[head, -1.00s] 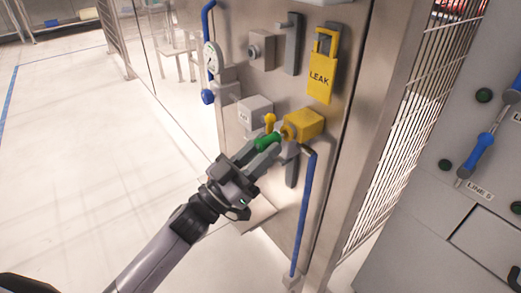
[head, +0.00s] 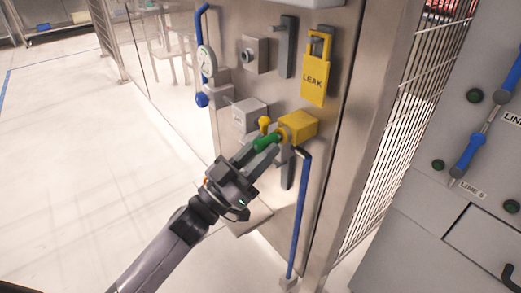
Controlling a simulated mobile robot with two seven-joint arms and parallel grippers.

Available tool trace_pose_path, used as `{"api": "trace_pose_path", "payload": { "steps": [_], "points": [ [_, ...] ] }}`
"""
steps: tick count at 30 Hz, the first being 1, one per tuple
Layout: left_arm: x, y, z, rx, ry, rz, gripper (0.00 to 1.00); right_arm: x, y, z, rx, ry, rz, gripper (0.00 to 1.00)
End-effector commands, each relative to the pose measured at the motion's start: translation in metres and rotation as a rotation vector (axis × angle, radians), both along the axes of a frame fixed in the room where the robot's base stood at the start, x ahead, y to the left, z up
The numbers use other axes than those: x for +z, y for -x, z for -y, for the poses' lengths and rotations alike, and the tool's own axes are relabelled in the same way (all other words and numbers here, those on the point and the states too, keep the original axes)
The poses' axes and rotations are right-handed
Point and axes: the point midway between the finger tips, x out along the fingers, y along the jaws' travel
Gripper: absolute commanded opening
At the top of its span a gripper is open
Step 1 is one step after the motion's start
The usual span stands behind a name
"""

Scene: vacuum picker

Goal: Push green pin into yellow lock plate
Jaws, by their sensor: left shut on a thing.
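The green pin (head: 266,142) is held between the fingers of my left gripper (head: 262,151), which is shut on it. The pin points up and right at the yellow lock plate (head: 299,126), a block on the steel panel. The pin's far end is at the round collar on the block's left face. I cannot tell how deep it sits. A small yellow knob (head: 264,122) stands just behind the pin. My right gripper is not in view.
A yellow LEAK tag (head: 314,82) hangs above the block. Grey boxes (head: 248,114), a gauge (head: 207,62) and a blue pipe (head: 300,215) are on or beside the panel (head: 340,130). A grey cabinet (head: 440,200) with blue handles stands at right. The floor at left is clear.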

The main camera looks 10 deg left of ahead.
Motion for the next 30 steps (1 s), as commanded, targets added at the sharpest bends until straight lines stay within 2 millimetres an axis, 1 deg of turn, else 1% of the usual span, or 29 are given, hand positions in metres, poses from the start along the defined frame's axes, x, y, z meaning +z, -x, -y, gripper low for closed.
{"api": "trace_pose_path", "payload": {
  "steps": [3,17,30],
  "points": [
    [0.0000,0.0001,0.0001,0.000,-0.001,0.000,0.00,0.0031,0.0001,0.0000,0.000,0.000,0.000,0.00],
    [-0.0007,0.0000,0.0001,0.000,-0.001,0.001,0.00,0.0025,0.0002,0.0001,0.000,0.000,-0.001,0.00],
    [-0.0009,-0.0046,0.0034,0.000,0.000,0.000,0.00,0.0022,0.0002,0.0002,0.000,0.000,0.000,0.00]
  ]
}}
